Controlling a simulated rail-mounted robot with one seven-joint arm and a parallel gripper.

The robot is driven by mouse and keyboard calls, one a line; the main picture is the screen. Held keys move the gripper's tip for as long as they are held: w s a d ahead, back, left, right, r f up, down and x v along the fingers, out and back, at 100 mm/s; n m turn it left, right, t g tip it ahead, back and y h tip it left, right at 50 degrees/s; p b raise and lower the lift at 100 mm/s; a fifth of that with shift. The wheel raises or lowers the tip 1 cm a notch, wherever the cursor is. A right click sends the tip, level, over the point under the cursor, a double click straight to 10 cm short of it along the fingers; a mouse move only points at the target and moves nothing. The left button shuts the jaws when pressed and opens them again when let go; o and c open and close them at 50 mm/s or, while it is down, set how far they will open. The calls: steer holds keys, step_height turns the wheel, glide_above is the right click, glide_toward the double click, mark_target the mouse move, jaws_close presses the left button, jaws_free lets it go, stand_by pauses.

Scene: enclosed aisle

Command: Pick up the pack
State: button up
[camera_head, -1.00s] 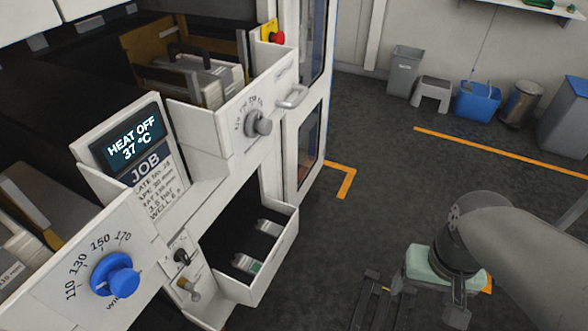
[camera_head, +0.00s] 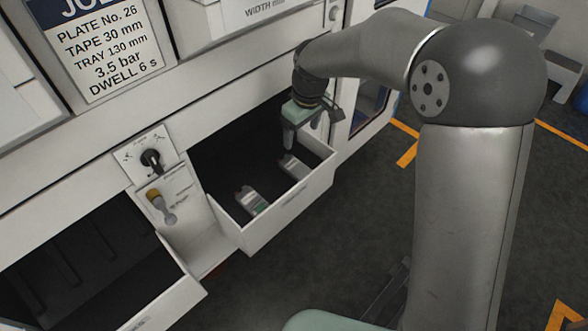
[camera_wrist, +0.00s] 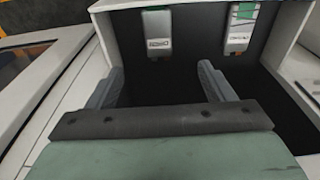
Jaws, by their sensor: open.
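Two pale packs lie apart in the open white drawer. One pack with a green part (camera_head: 250,201) lies toward the drawer's left side; the other, plainer pack (camera_head: 292,167) lies further right. In the wrist view the plainer pack (camera_wrist: 157,32) is ahead of the gap between my fingers, and the green-marked pack (camera_wrist: 240,27) is to its right. My gripper (camera_head: 304,136) is over the right part of the drawer, pointing down, above the plainer pack. Its fingers (camera_wrist: 160,78) are spread with nothing between them. Neither pack is visibly touched.
The drawer's front wall (camera_head: 290,208) and side walls stand around the packs. A second open bin (camera_head: 165,290) is at lower left. A panel with a black knob (camera_head: 151,159) and a yellow-tipped lever (camera_head: 158,200) sits between them. Dark floor is clear in front.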

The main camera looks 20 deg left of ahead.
steer(key=b, duration=0.3)
glide_above(296, 167)
steer(key=s, duration=0.1)
steer(key=f, duration=1)
steer(key=shift+d+f, duration=0.3)
steer(key=shift+d, duration=0.1)
steer(key=shift+w+a+f+b, duration=0.15)
steer(key=shift+f+b, duration=0.15)
steer(key=shift+f, duration=0.55)
steer(key=shift+w+a+f+b, duration=0.1)
steer(key=shift+w+f+b, duration=0.15)
steer(key=shift+f, duration=0.65)
steer(key=shift+w+a+f+b, duration=0.15)
steer(key=shift+f+b, duration=0.2)
steer(key=shift+f, duration=0.5)
steer(key=c, duration=1.1)
